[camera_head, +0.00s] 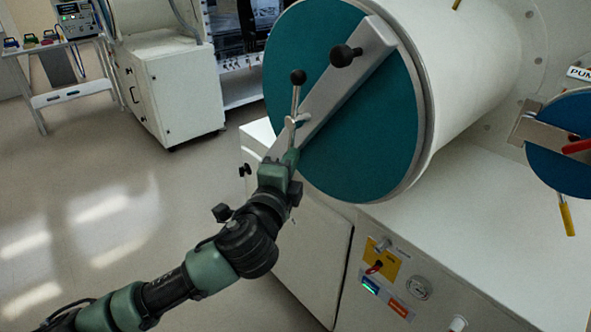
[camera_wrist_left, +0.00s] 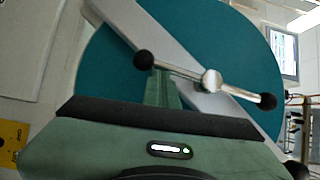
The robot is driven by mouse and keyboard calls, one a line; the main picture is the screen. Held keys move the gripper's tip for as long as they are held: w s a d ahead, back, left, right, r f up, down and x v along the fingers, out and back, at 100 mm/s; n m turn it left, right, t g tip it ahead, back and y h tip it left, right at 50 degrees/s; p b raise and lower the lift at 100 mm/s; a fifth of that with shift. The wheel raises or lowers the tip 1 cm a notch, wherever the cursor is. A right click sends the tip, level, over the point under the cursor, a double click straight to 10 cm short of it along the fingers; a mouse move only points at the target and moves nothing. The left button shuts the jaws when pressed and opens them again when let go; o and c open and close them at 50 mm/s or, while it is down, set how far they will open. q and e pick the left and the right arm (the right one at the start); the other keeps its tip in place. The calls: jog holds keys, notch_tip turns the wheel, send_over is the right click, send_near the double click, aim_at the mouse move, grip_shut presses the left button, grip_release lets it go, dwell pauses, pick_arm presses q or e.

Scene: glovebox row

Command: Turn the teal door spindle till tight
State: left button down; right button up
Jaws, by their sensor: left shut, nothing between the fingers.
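The teal door (camera_head: 375,130) is a large round disc closing the end of a white cylinder, with a grey bar (camera_head: 335,92) slanting across it. Its spindle (camera_head: 291,123) sits on the lower part of the bar, with a thin cross handle carrying dark balls. One ball (camera_head: 298,77) points up. In the left wrist view, the spindle hub (camera_wrist_left: 211,82) and both balls show. My left gripper (camera_head: 291,157) is shut and empty. Its fingertips (camera_wrist_left: 162,76) are at the handle near one ball (camera_wrist_left: 144,60); I cannot tell whether they touch it.
A black knob (camera_head: 345,55) stands out from the bar's upper end. A smaller blue door (camera_head: 562,150) with a red handle is at right. A control panel (camera_head: 385,279) is below. A white cabinet (camera_head: 170,90) and cart (camera_head: 65,95) stand behind; the floor at left is clear.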

pick_arm(q)
jog(key=shift+w+a+m+p, duration=0.3)
jog(key=shift+w+a+m, duration=0.3)
jog(key=shift+w, duration=0.3)
pick_arm(e)
jog(key=shift+f, duration=0.1)
pick_arm(q)
jog(key=shift+w+a+f, duration=0.15)
pick_arm(e)
jog(key=shift+a, duration=0.15)
pick_arm(q)
jog(key=v, duration=0.7)
jog(key=shift+s+a+f+b, duration=0.15)
jog(key=shift+s+b, duration=0.2)
pick_arm(e)
jog(key=shift+f, duration=0.35)
jog(key=shift+w, duration=0.1)
